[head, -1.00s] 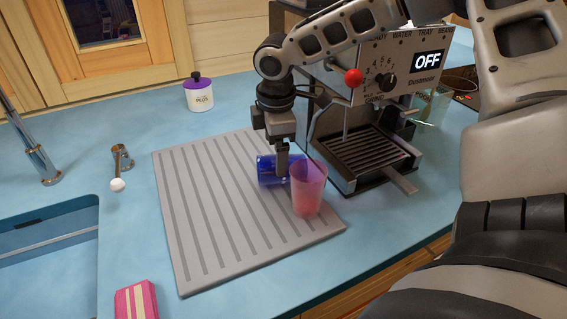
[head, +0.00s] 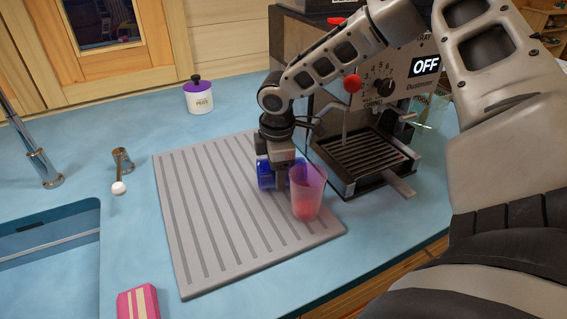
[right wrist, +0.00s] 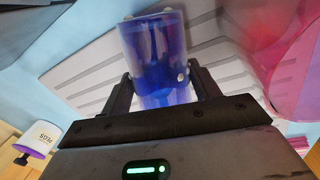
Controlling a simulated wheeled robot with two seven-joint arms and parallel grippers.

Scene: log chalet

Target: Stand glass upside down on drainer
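The blue glass (head: 265,174) is at the right part of the grey ribbed drainer (head: 195,215), lying on its side and partly hidden by my right gripper (head: 284,183). In the right wrist view, the blue glass (right wrist: 152,55) sits between the two black fingers of the right gripper (right wrist: 160,88), which appear to press on its sides. The head view does not clearly show whether the glass touches the drainer. My left gripper is in neither view.
A pink translucent cup (head: 307,195) stands right beside the gripper on the drainer. A coffee machine (head: 365,150) stands close behind to the right. A sink (head: 50,250), tap (head: 40,165), lidded pot (head: 198,97) and pink sponge (head: 138,303) lie left. The drainer's left side is clear.

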